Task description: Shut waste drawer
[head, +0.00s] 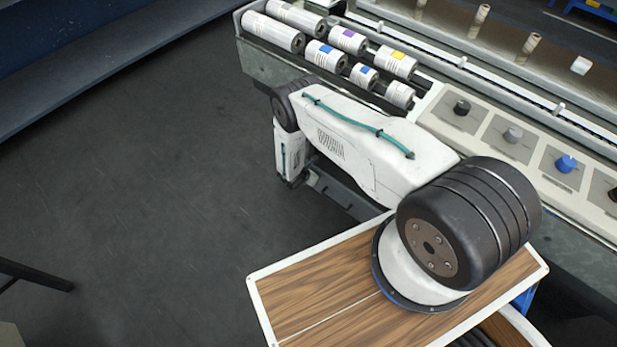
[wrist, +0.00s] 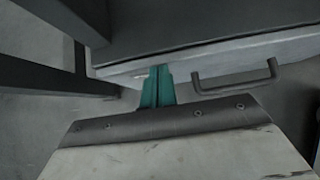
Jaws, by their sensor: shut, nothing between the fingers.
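The waste drawer (head: 342,194) shows in the head view as a dark grey part low under the machine, partly hidden behind my arm. It seems to stick out from the machine's side, but how far I cannot tell. In the wrist view its pale front edge (wrist: 290,46) runs across the picture, with a dark bar handle (wrist: 236,82) on it. My gripper (wrist: 157,70) has teal fingers, shut and empty. The fingertips overlap the drawer front to the left of the handle. I cannot tell whether they touch it. In the head view the fingers are hidden.
The machine's bed carries several white rolls (head: 273,31) with coloured labels. Control knobs (head: 566,163) line its panel. Dark frame legs (wrist: 60,78) stand to the left of the fingers in the wrist view. The dark floor (head: 150,190) left of my arm is clear.

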